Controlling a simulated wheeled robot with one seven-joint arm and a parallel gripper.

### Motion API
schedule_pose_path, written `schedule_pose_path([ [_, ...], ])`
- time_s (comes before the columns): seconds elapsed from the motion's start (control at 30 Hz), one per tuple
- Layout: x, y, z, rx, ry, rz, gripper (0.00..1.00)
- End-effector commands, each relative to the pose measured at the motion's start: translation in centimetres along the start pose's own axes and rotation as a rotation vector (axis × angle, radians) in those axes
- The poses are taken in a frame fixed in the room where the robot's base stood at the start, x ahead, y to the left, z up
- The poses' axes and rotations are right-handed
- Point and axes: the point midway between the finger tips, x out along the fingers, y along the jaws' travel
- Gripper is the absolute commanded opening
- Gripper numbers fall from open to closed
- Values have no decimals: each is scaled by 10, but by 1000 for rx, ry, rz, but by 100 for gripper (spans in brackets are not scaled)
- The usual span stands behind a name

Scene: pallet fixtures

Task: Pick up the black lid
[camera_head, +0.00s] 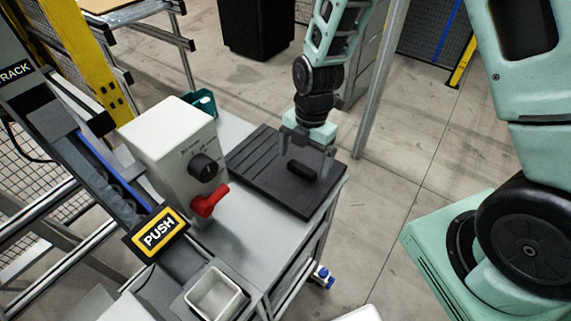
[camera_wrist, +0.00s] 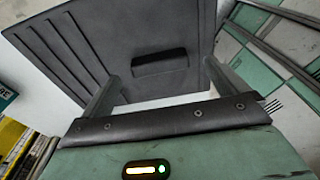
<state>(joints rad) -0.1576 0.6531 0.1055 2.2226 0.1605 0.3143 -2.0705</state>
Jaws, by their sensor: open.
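The black lid (camera_head: 262,158) is a flat square panel with grooves along its left side and a raised handle (camera_head: 301,171) near its middle. It lies on the grey table in the head view. In the wrist view the lid (camera_wrist: 110,30) fills the upper middle, with its handle (camera_wrist: 160,62) ahead of the fingers. My gripper (camera_head: 307,165) is open above the lid, with its fingers on either side of the handle in the head view. It also shows in the wrist view (camera_wrist: 165,85), fingers spread and nothing between them. I cannot tell whether the fingertips touch the lid.
A white box (camera_head: 160,150) with a black knob and a red handle (camera_head: 209,201) stands left of the lid. A small white bin (camera_head: 216,296) is at the front. A yellow PUSH sign (camera_head: 160,233) is at left. A metal post (camera_head: 378,80) rises behind the table.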

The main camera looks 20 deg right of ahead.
Motion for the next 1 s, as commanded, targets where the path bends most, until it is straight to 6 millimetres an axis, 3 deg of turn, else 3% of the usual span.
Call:
schedule_pose_path([
  [0.23,24,1,-1,0,1,-1,98],
  [0.53,29,1,0,0,0,1,98],
  [0.57,29,1,0,0,0,1,93],
  [0.77,29,1,0,0,0,1,37],
  [0.8,28,1,0,-1,-1,3,32],
  [1.0,28,1,0,-1,-1,3,32],
])
